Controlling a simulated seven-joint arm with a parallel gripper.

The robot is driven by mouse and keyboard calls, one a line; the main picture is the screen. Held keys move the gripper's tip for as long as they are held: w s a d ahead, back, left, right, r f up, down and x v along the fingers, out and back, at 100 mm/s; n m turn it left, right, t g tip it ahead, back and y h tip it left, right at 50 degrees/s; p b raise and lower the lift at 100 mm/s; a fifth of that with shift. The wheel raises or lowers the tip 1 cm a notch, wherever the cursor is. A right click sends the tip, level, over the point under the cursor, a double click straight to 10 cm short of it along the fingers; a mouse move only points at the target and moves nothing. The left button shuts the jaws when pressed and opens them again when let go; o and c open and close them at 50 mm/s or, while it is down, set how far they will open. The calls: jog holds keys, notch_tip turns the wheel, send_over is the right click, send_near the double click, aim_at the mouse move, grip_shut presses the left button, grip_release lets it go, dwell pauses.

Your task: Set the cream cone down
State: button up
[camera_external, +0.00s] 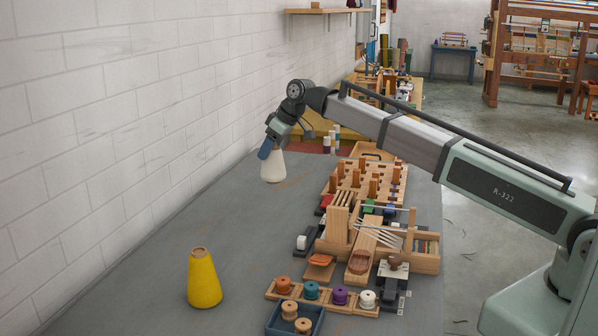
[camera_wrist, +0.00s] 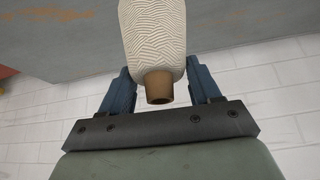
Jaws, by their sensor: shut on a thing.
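The cream cone (camera_external: 273,168) is at the far part of the grey table, beside the brick wall. My gripper (camera_external: 271,150) is shut on its upper end from above, with a blue finger showing on the cone's left side. In the wrist view the cream cone (camera_wrist: 155,38) has a textured surface and a brown tip, and it sits between the two blue fingers of my gripper (camera_wrist: 160,88). The cone looks upright, with its base at or just above the table; I cannot tell whether it touches.
A yellow cone (camera_external: 204,279) stands at the near left of the table (camera_external: 150,262). Wooden racks with pegs (camera_external: 366,185), a row of small spools (camera_external: 312,291) and a blue tray (camera_external: 294,318) fill the right side. The table between the cones is clear.

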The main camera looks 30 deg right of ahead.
aim_at(282, 156)
jog(key=shift+w+d+r+m, duration=0.1)
jog(key=shift+w+d+m, duration=0.05)
jog(key=shift+w+m, duration=0.3)
jog(key=shift+m+t+h, duration=0.3)
jog(key=shift+m+h, duration=0.2)
jog(key=shift+m, duration=0.05)
jog(key=shift+d+f, duration=0.1)
jog(key=shift+f, duration=4.85)
jog(key=shift+f, duration=0.1)
jog(key=o, duration=1.6)
jog(key=shift+c, duration=0.2)
jog(key=v, duration=1.2)
